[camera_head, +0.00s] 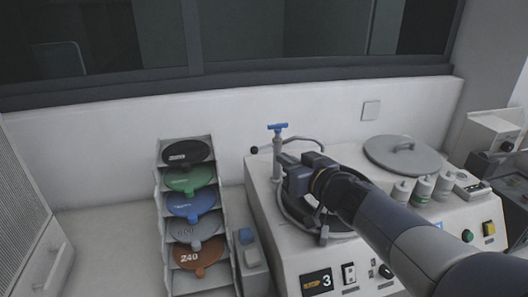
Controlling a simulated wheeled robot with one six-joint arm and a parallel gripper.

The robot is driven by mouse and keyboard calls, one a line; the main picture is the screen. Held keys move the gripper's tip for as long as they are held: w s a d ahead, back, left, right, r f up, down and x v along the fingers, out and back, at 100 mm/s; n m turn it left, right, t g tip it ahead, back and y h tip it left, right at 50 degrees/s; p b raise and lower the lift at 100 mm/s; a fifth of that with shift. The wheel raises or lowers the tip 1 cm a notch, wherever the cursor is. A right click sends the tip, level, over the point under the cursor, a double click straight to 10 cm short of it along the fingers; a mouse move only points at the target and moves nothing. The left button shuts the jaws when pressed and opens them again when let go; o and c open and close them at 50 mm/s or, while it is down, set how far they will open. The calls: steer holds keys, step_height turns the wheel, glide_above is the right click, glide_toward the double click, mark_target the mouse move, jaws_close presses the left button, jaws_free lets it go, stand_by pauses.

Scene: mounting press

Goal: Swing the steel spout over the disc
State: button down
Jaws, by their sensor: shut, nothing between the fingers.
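The steel spout (302,139) is a thin curved tube. It runs from an upright post with a blue tap handle (277,127) towards the right, behind my gripper. A small dark knob (254,150) sticks out left of the post. My gripper (292,180) is shut and empty, just right of the post and above the round bowl (291,212) of the white machine. My arm and gripper hide most of the bowl and the disc in it. I cannot tell whether my gripper touches the spout, or where the spout's end lies.
A rack (229,240) of several coloured discs stands left of the machine. A round grey lid (404,155) lies on the machine's back right, with several small bottles (422,188) in front. A white wall and dark window close off the back.

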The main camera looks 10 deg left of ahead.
steer(key=s+d+f+h, duration=0.1)
steer(key=d+f, duration=0.1)
glide_toward(252, 150)
steer(key=shift+n, duration=0.3)
steer(key=x, duration=0.6)
steer(key=shift+w+d+f+b, duration=0.25)
steer(key=shift+w+d+b, duration=0.05)
steer(key=shift+w+d, duration=0.1)
steer(key=shift+a, duration=0.1)
steer(key=b, duration=0.1)
steer(key=a+m+h+b, duration=0.1)
steer(key=shift+w+f+t+b, duration=0.15)
steer(key=shift+f+t+b, duration=0.05)
steer(key=shift+t+b, duration=0.2)
steer(key=shift+w+a+r+p, duration=0.2)
steer(key=shift+a+p, duration=0.15)
steer(key=shift+p, duration=0.15)
steer(key=shift+w+a+r+p, duration=0.15)
steer(key=shift+w+a+p, duration=0.15)
steer(key=shift+p, duration=0.2)
steer(key=shift+w+a, duration=0.25)
steer(key=shift+a, duration=0.1)
steer(key=shift+s, duration=0.15)
